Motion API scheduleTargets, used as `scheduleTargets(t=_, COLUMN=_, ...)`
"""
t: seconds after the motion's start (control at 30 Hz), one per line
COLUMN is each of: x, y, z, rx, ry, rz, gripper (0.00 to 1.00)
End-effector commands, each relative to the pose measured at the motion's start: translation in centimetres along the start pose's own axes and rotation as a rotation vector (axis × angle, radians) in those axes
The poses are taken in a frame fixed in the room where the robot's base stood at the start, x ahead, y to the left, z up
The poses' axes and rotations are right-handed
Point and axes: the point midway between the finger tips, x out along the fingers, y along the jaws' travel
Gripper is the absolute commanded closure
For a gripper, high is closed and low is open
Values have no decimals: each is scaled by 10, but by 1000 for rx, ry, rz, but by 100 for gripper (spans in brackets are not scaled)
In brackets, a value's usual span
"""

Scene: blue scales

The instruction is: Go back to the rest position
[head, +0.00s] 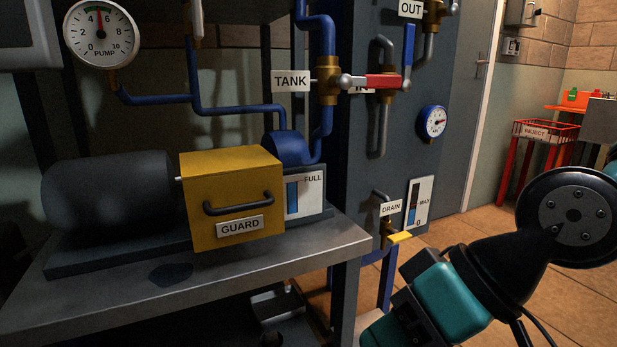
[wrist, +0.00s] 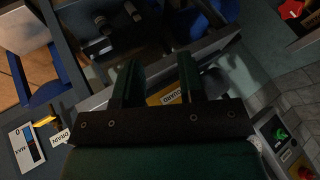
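My gripper (wrist: 158,70) shows in the wrist view with its two dark green fingers apart and nothing between them. The yellow guard (wrist: 168,93) with its label shows beyond the gap between the fingers. In the head view my teal and black arm reaches up from the bottom edge at the lower right; I cannot make out the fingers there. The guard (head: 230,183) sits on the grey bench beside the dark motor, with its handle facing front. How far the gripper is from the guard is hard to tell.
The grey bench (head: 340,247) fills the lower left. The blue-grey panel carries the red-handled valve (head: 382,81), a blue-handled valve (head: 408,55) and the yellow drain handle (head: 400,238). A red reject stand (head: 545,131) is at the far right. Tiled floor lies open between.

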Motion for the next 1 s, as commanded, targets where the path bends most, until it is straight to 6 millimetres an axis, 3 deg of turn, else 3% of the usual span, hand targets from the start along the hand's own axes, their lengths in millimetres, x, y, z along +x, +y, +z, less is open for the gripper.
scheduleTargets(t=0.03, x=-16, y=4, z=9, rx=-9, ry=-55, rz=52, gripper=63)
scheduleTargets(t=0.2, x=-60, y=22, z=50, rx=5, ry=-272, rz=207, gripper=63)
scheduleTargets(t=0.47, x=-122, y=-18, z=10, rx=3, ry=-264, rz=192, gripper=63)
scheduleTargets(t=1.0, x=-279, y=-110, z=-79, rx=3, ry=-264, rz=191, gripper=63)
